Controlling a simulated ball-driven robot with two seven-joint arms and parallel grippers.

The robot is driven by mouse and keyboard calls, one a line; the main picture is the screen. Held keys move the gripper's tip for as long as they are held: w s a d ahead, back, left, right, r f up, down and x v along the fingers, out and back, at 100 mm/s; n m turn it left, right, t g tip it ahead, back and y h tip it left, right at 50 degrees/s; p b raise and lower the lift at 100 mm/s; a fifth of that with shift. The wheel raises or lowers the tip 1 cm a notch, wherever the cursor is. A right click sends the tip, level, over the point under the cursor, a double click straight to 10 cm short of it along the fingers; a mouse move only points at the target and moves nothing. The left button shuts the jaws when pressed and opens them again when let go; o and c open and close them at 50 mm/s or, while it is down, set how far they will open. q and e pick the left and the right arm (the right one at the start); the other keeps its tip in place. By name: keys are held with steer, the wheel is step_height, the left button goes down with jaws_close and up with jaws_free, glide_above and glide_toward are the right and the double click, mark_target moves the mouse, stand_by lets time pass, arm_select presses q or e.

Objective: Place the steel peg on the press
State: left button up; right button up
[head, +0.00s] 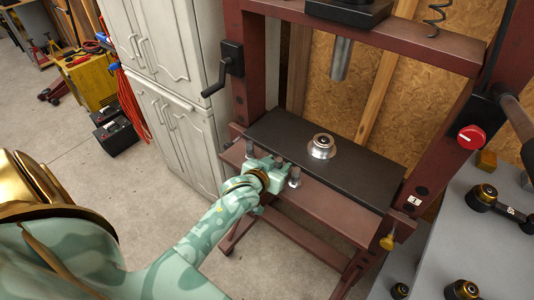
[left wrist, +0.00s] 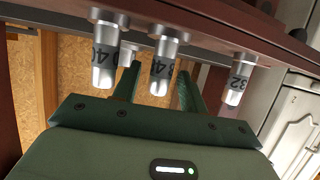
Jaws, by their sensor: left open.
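The left wrist view shows the pegs upside down, with dark number bands: a peg marked 40 (left wrist: 104,62), a middle peg (left wrist: 162,66) with a partly readable number and a peg marked 32 (left wrist: 238,82). The left gripper (left wrist: 156,85) is open at the row, its green fingers either side of the middle peg. I cannot tell whether they touch it. My right gripper is not in view.
A silver flanged hub (head: 321,147) sits on the black press plate (head: 365,172), below the steel ram (head: 341,60). A crank handle (head: 217,80) projects left of the frame. A grey bench (head: 455,245) with metal parts stands at right, cabinets (head: 165,95) at left.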

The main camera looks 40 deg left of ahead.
arm_select(q)
steer(key=a+p+v, duration=0.1)
steer(key=p+v, duration=0.1)
steer(key=v, duration=0.7)
steer(key=s+d+f+m+g, duration=0.15)
steer(key=s+f, duration=0.25)
steer(key=f, duration=0.4)
steer(key=s+d+f+g+h, duration=0.15)
steer(key=s+f, duration=0.25)
steer(key=f, duration=0.4)
steer(key=s+d+f+m+g, duration=0.1)
steer(key=s+d+f+g, duration=0.2)
steer(key=f, duration=0.5)
steer(key=s+f+g, duration=0.2)
steer(key=s+f, duration=0.3)
steer(key=s, duration=0.5)
steer(key=s+a+f+m+g, duration=0.1)
steer(key=s+f, duration=0.3)
steer(key=s, duration=0.6)
steer(key=s+f+m+g, duration=0.1)
steer(key=s+f+g, duration=0.2)
steer(key=s, duration=0.7)
step_height(320, 180, down, 3)
steer(key=shift+s+a+r+g, duration=0.15)
steer(key=shift+a+g, duration=0.05)
steer(key=shift+g, duration=0.2)
